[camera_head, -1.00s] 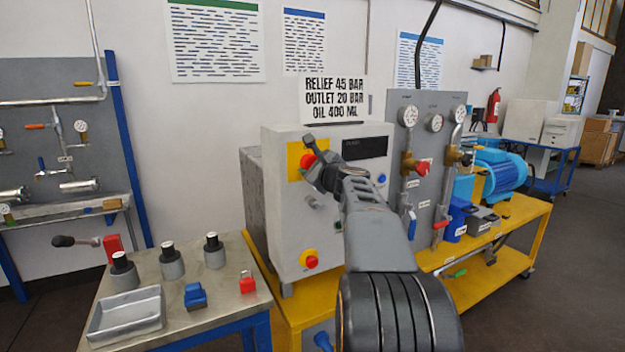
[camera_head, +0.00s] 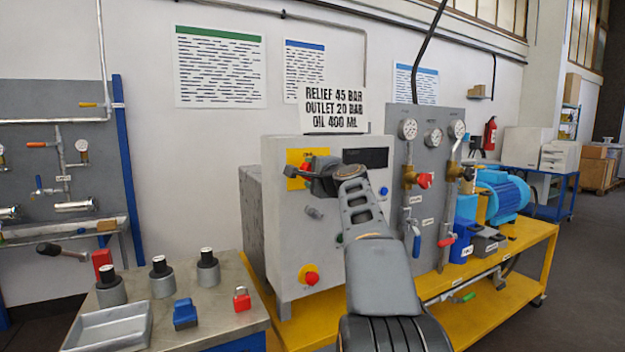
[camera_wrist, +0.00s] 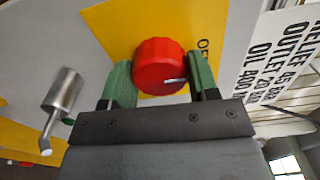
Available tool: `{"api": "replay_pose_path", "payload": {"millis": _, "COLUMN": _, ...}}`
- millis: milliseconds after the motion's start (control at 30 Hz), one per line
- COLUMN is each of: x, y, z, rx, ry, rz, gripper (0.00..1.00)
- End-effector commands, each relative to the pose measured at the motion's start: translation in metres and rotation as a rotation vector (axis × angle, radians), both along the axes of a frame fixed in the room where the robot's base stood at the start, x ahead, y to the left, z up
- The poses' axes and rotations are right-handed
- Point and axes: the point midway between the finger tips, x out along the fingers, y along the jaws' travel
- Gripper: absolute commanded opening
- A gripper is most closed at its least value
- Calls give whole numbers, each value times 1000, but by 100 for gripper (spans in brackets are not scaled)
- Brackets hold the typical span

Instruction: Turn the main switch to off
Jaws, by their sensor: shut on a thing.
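The main switch is a red round knob (camera_wrist: 160,66) on a yellow plate (camera_wrist: 112,22) on the grey control cabinet. In the wrist view my gripper (camera_wrist: 160,80) has one green-padded finger on each side of the knob and is shut on it. A white mark on the knob points right, toward dark lettering on the plate that is partly cut off. In the head view my gripper (camera_head: 312,173) reaches the yellow plate (camera_head: 294,182) at the cabinet's upper left and hides most of the knob.
A key-like metal part (camera_wrist: 62,92) juts out beside the plate. A red emergency button (camera_head: 309,275) sits low on the cabinet (camera_head: 290,235). A sign (camera_head: 333,110) stands on top.

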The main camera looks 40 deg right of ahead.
Motion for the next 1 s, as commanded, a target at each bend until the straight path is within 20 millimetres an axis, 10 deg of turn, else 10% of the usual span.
{"api": "replay_pose_path", "payload": {"millis": 700, "x": 0, "y": 0, "z": -1, "rx": -67, "ry": 11, "rz": 2, "gripper": 31}}
{"api": "replay_pose_path", "payload": {"millis": 733, "x": 0, "y": 0, "z": -1, "rx": -67, "ry": 11, "rz": 2, "gripper": 55}}
{"api": "replay_pose_path", "payload": {"millis": 1000, "x": 0, "y": 0, "z": 0, "rx": -65, "ry": 10, "rz": 1, "gripper": 80}}
